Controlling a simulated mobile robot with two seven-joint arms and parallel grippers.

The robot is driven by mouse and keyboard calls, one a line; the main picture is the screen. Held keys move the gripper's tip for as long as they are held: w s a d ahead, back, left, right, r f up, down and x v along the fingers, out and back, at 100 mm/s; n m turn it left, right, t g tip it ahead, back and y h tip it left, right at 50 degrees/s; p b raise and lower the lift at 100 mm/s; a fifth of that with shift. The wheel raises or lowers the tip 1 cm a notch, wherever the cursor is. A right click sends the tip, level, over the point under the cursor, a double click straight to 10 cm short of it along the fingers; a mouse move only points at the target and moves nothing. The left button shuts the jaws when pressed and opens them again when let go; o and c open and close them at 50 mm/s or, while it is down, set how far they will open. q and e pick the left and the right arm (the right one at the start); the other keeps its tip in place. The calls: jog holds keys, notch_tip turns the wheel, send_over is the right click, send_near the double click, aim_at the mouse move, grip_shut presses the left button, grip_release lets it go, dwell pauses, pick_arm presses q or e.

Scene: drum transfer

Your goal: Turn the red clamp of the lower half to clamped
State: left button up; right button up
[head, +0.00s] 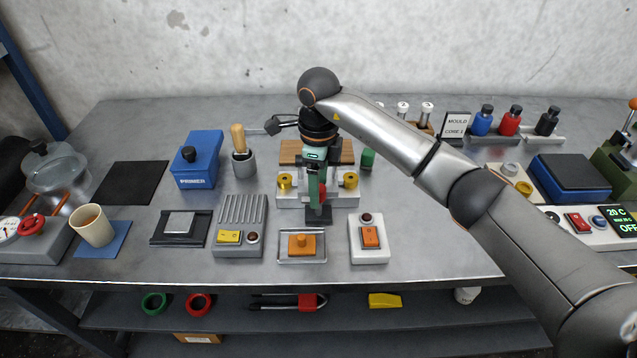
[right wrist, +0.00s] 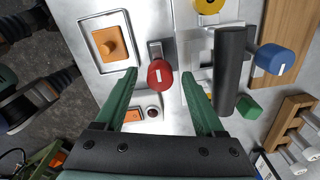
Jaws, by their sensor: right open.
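The red clamp (right wrist: 160,76) is a round red knob with a short white mark, beside a grey metal plate. In the right wrist view it appears between the fingertips of my right gripper (right wrist: 159,74), with a visible gap on each side. In the head view my right gripper (head: 317,196) points down over the light grey fixture (head: 345,201), and only a bit of the red clamp (head: 323,193) shows beside the green fingers. The right gripper is open and holds nothing. I cannot tell whether the fingertips are down at the knob's height. My left gripper is not in view.
Brass knobs (head: 285,181) flank the fixture. A black bar (right wrist: 230,70) and a blue knob (right wrist: 273,59) lie close to the right finger. A tray with an orange knob (head: 302,244) and an orange switch box (head: 369,238) stand in front. The wooden block (head: 346,151) is behind.

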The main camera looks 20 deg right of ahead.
grip_shut()
dwell(0.5)
jog(key=m, duration=0.4)
jog(key=shift+m, duration=0.4)
jog(key=m, duration=0.4)
jog(key=shift+m+p, duration=0.3)
jog(key=shift+p, duration=0.05)
jog(key=m, duration=0.4)
jog(key=shift+m+p, duration=0.4)
jog(key=shift+m, duration=1.8)
